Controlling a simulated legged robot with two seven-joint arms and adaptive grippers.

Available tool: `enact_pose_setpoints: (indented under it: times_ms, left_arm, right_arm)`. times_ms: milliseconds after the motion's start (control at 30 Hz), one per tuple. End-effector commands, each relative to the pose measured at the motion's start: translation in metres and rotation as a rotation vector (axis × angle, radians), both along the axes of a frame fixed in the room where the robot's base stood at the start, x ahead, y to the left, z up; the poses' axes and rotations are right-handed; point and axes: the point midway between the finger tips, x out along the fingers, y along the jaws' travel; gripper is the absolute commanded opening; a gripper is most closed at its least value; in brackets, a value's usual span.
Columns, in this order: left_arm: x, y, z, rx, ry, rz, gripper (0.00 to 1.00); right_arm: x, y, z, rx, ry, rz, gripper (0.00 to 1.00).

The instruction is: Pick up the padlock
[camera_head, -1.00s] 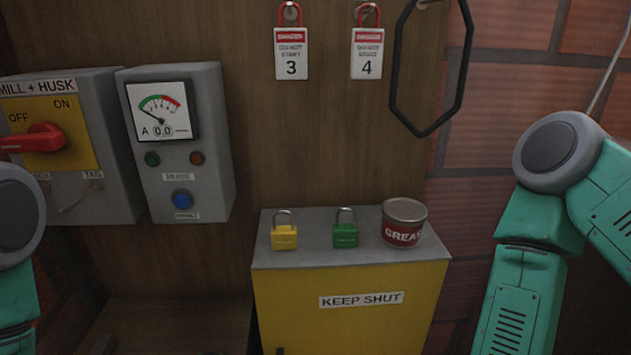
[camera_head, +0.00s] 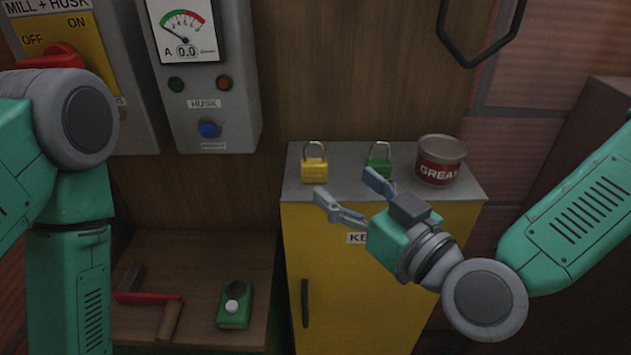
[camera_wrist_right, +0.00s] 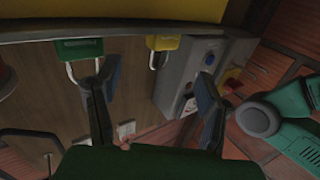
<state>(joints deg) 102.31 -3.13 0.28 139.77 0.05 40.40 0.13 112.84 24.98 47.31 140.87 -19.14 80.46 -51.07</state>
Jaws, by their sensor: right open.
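A yellow padlock (camera_head: 314,170) and a green padlock (camera_head: 379,160) stand upright, shackles up, on the grey top of a yellow cabinet (camera_head: 296,190). My right gripper (camera_head: 348,188) is open and empty at the cabinet's front edge, in front of and between the padlocks. One finger overlaps the green padlock's lower part in the head view. In the right wrist view the picture is inverted: the yellow padlock (camera_wrist_right: 162,43) shows between the open fingers (camera_wrist_right: 158,76), farther off, and the green padlock (camera_wrist_right: 78,50) is just outside the left finger. My left gripper is out of view.
A grease tin (camera_head: 440,160) stands right of the green padlock. A grey meter box (camera_head: 205,80) is on the wall at left. A low wooden shelf (camera_head: 195,255) holds a green device (camera_head: 236,305) and a red-handled item (camera_head: 150,298). A black loop hangs above.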

Motion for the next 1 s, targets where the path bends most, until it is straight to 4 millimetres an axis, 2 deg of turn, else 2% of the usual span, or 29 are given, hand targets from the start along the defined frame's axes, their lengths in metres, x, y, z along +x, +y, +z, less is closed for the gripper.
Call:
enact_pose_setpoints:
  times_ms: [33, 133, 367, 700, 967, 1000]
  left_arm:
    - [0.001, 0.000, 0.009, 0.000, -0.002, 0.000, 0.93]
    - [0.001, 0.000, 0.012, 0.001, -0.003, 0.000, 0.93]
    - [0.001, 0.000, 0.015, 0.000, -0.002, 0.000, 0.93]
    - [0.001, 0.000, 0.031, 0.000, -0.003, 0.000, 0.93]
    - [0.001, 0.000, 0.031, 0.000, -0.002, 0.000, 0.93]
    - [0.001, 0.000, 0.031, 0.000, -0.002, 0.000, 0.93]
  right_arm:
    - [0.009, 0.006, 0.006, 0.002, -0.002, -0.001, 0.63]
    - [0.022, 0.012, 0.005, 0.004, -0.002, -0.001, 0.63]
    - [0.036, 0.019, 0.005, 0.007, -0.001, -0.001, 0.63]
    - [0.072, 0.049, 0.004, 0.004, -0.001, 0.000, 0.63]
    - [0.074, 0.052, 0.003, 0.003, -0.001, 0.001, 0.63]
    - [0.074, 0.051, 0.003, 0.004, -0.001, 0.001, 0.60]
